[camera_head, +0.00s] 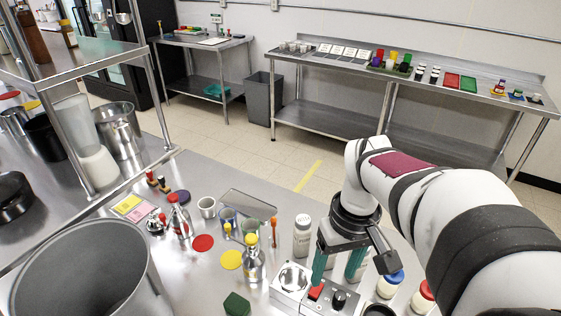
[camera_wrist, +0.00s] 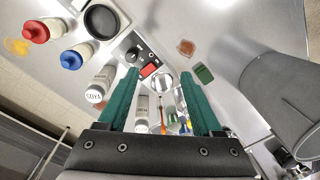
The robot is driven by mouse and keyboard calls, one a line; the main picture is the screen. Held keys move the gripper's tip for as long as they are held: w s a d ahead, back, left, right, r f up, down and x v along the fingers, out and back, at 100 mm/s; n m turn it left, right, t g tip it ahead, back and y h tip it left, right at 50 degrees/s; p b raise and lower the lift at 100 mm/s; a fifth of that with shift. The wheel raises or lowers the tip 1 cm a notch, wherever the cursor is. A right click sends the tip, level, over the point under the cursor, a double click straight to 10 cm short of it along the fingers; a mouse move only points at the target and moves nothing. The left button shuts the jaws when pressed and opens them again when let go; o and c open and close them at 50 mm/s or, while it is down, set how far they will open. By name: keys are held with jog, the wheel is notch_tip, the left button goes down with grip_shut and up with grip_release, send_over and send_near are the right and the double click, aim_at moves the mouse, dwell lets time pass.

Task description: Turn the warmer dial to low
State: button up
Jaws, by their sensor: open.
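A dark control panel (camera_head: 327,307) stands at the lower middle of the head view. It carries a black knob (camera_head: 338,299) and a red rocker switch (camera_head: 316,292). In the wrist view the black knob (camera_wrist: 133,54) and red switch (camera_wrist: 149,70) lie near the left fingertip. Beside the panel is a round pale metal fitting (camera_head: 293,277), also in the wrist view (camera_wrist: 161,85); I cannot tell whether it turns. My gripper (camera_head: 336,280) has teal fingers, open and empty, pointing down near the panel. I cannot read the dial's setting or tell whether a fingertip touches anything.
White-bodied bottles stand close to my fingers, one labelled bottle (camera_head: 302,236) to their left. Blue-capped (camera_head: 389,284) and red-capped (camera_head: 423,297) bottles stand right. A glass cruet (camera_head: 252,262) and green block (camera_head: 237,304) are left. A large grey pot (camera_head: 85,270) fills the lower left.

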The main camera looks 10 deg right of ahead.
jog(key=n, duration=0.2)
send_near(341, 294)
jog(key=f, duration=0.8)
jog(key=shift+a+f, duration=0.35)
jog(key=shift+f, duration=0.05)
grip_shut()
